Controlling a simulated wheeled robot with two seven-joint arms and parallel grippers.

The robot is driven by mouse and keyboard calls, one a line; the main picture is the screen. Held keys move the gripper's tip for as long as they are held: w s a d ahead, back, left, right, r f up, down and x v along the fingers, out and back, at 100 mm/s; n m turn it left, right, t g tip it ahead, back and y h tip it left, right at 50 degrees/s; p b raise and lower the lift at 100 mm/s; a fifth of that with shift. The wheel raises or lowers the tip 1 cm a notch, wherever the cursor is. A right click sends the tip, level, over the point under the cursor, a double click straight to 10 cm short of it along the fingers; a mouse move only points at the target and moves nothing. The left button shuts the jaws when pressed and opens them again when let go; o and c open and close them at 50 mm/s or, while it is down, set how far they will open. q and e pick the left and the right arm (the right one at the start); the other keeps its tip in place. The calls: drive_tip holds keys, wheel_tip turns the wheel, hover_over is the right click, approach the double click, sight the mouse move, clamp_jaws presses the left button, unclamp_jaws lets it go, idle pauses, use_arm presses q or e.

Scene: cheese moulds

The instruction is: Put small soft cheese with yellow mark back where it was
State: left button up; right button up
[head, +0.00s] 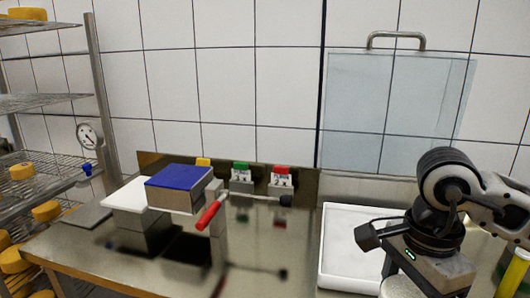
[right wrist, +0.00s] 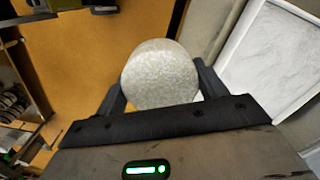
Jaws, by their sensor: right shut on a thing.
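In the right wrist view a round, whitish, speckled small cheese (right wrist: 160,70) sits between the two dark fingers of my right gripper (right wrist: 161,84), which is shut on it. No yellow mark shows on the side of the cheese that I see. My left gripper is not in view.
A white tray (head: 340,217) lies on the steel counter. Left of it stand a blue-topped block (head: 180,176), a red-handled lever (head: 208,215), and yellow (head: 203,162), green (head: 241,166) and red (head: 281,170) pieces at the back. A wire rack (head: 40,102) with yellow cheeses is far left.

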wheel_tip(320, 180, down, 7)
drive_tip(key=w+a+n, duration=0.1)
drive_tip(key=n, duration=1.4)
drive_tip(key=shift+a+f, duration=0.2)
drive_tip(key=shift+a, duration=0.05)
drive_tip(key=shift+w, duration=0.1)
